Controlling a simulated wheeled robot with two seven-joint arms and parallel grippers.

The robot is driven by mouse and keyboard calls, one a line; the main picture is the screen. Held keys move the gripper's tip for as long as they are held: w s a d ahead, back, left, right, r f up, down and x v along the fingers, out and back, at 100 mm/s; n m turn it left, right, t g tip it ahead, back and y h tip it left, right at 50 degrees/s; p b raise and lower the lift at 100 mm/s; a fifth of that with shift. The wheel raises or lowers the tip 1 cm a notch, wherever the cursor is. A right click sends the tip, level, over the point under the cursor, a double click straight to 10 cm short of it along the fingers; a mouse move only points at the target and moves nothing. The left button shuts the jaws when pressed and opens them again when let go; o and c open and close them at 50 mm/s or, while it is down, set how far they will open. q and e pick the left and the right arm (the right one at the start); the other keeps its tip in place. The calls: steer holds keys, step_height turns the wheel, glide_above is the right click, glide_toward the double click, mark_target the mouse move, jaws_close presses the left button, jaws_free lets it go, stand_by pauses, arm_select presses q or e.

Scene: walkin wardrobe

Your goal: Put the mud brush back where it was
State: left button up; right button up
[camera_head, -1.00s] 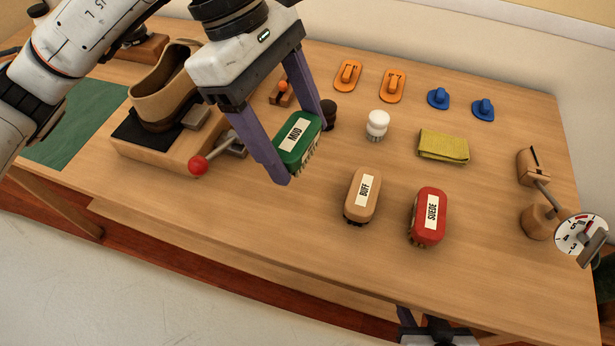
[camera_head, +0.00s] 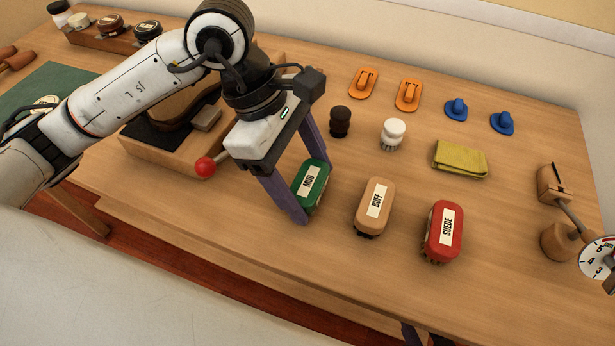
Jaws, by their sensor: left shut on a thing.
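The green mud brush (camera_head: 311,186), with a white label reading MUD, is between the fingers of my left gripper (camera_head: 303,190). The gripper is shut on it. The brush is at or just above the table, left of the tan buff brush (camera_head: 374,207) and roughly in line with it and the red suede brush (camera_head: 442,231). I cannot tell whether its bristles touch the wood.
The table (camera_head: 240,235) is clear in front of the brushes. A red-knobbed lever (camera_head: 205,167) and shoe stand (camera_head: 165,160) are to the left. A dark brush (camera_head: 340,121), white brush (camera_head: 392,134) and yellow cloth (camera_head: 460,159) lie behind. A dial gauge (camera_head: 598,257) is at right.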

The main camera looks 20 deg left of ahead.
arm_select(q)
steer(key=o, duration=1)
steer(key=shift+f, duration=0.15)
steer(key=shift+c, duration=0.2)
steer(key=o, duration=0.4)
steer(key=shift+r, duration=0.4)
steer(key=v, duration=1.1)
steer(key=shift+a+r+p, duration=0.15)
steer(key=shift+r+p, duration=0.15)
